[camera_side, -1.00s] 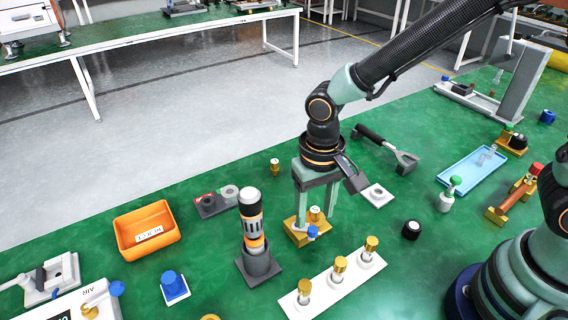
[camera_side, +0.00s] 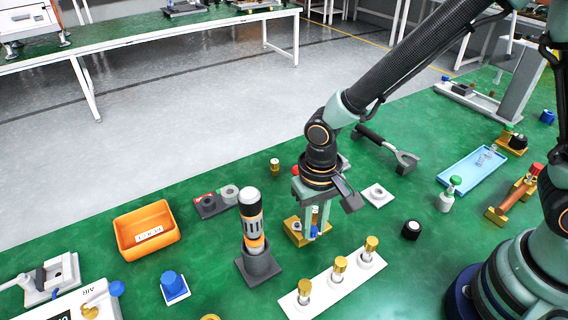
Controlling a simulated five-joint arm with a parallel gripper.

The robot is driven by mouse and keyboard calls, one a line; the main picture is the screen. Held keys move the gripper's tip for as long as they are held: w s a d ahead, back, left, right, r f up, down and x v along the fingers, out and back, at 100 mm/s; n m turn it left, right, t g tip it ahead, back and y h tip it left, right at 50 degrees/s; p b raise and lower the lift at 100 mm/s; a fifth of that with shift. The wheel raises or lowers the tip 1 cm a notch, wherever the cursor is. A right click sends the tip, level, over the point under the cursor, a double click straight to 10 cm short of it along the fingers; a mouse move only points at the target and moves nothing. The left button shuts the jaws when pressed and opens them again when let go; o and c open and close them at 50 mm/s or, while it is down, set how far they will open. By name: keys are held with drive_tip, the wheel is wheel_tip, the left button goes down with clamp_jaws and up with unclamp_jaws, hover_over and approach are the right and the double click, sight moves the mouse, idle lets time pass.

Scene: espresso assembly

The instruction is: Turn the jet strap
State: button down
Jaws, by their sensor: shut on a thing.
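A brass block (camera_side: 293,232) stands on the green bench near the middle of the side view. It has a small fitting on top and a blue knob (camera_side: 313,232) on its near side. My gripper (camera_side: 316,230) points straight down over this block, with its pale green fingers close together. It is shut on the small fitting there, which I take for the jet strap. The fingers hide most of that fitting, so its angle cannot be told.
A dark grinder-like cylinder (camera_side: 251,221) stands upright just left of my gripper. A white strip (camera_side: 318,294) with three brass-topped pieces lies in front. An orange bin (camera_side: 128,236) is at left. A black-handled tool (camera_side: 405,163) lies behind right.

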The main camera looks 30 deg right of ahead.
drive_tip(key=n, duration=0.2)
drive_tip(key=d+n, duration=0.1)
drive_tip(key=w+n, duration=0.1)
drive_tip(key=n, duration=0.1)
drive_tip(key=shift+d+n, duration=0.3)
drive_tip(key=shift+d, duration=0.1)
drive_tip(key=c, duration=0.7)
unclamp_jaws()
drive_tip(key=shift+r, duration=0.1)
wheel_tip(320, 180, up, 12)
